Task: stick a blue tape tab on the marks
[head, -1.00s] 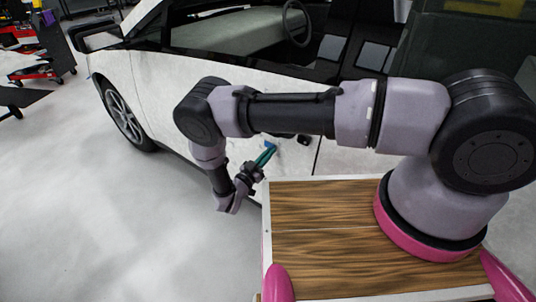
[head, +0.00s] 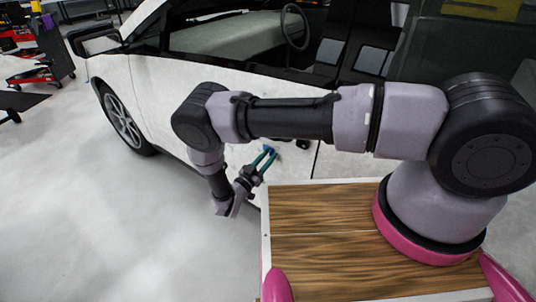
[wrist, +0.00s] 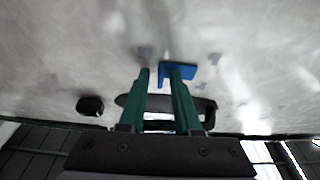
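The white car door (head: 240,110) stands in front of me, and its pale surface fills the top of the wrist view (wrist: 60,50). A blue tape tab (wrist: 190,70) lies against the door at the tip of the right-hand finger, which hides part of it. It shows small in the head view (head: 268,148). My gripper (wrist: 160,70) has two green fingers, apart with a gap between them. The left finger is clear of the tab; whether the right one touches it I cannot tell. Small grey marks show on the door, one (wrist: 145,52) left of the tab and one (wrist: 214,59) right of it.
A black door handle (wrist: 130,101) lies behind the fingers, with a small black part (wrist: 90,105) beside it. A wood-topped cart surface (head: 320,208) with a white rim is below my arm. Open grey floor (head: 80,220) lies at the left.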

